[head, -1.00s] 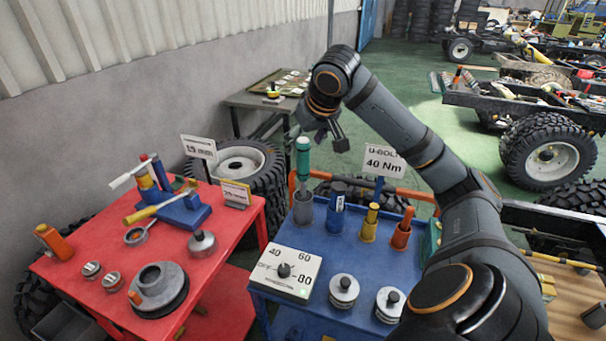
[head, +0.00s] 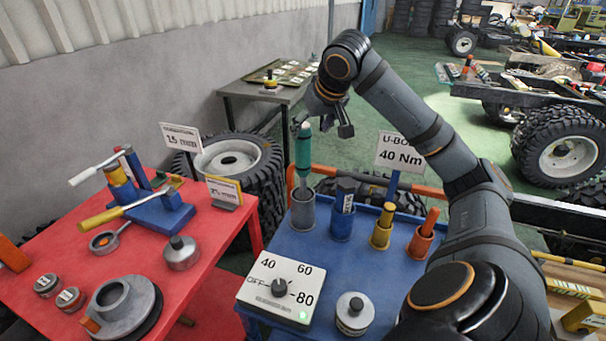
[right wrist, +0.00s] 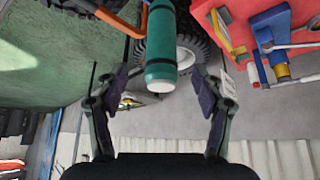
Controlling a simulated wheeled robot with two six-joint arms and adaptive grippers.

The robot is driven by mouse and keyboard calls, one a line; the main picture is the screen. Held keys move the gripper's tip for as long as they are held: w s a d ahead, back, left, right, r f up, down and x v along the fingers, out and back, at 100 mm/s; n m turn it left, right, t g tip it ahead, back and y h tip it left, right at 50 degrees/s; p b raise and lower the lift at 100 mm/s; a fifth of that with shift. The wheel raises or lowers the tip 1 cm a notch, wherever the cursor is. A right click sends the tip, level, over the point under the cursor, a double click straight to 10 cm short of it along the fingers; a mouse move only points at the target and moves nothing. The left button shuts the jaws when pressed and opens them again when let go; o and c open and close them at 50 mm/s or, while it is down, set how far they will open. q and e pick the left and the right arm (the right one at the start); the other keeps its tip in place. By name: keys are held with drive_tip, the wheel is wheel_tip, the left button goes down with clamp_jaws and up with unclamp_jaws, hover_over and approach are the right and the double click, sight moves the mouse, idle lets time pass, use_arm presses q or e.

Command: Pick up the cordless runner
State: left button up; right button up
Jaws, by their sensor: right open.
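A teal cylindrical tool (head: 303,150), likely the cordless runner, stands upright with its lower end in a grey cup (head: 302,213) on the blue cart (head: 345,262). My right gripper (head: 325,124) is open and empty beside the tool's top end. In the right wrist view the teal tool (right wrist: 161,50) shows between the two spread fingers of the right gripper (right wrist: 160,76), its rounded end toward the camera. No contact shows. My left gripper is not in view.
Blue, yellow and orange holders (head: 382,227) stand right of the tool. A dial box (head: 280,288) sits in front, a 40 Nm sign (head: 400,152) behind. The red table (head: 210,240) at left holds a blue press (head: 160,210) and metal parts. Tyres stand behind.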

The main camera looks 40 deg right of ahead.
sight(303, 139)
drive_tip(key=shift+x, duration=1.05)
drive_tip(key=shift+w+d+p, duration=0.1)
drive_tip(key=shift+w+p, duration=0.25)
drive_tip(key=shift+p, duration=0.1)
drive_tip(key=p+x, duration=0.1)
drive_tip(key=x, duration=0.3)
drive_tip(key=shift+w, duration=0.2)
drive_tip(key=shift+w+f, duration=0.2)
drive_tip(key=shift+f, duration=0.05)
drive_tip(key=shift+s+r, duration=0.1)
drive_tip(key=shift+s, duration=0.05)
drive_tip(key=c, duration=0.4)
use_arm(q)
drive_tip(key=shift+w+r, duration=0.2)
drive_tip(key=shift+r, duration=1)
use_arm(e)
clamp_jaws()
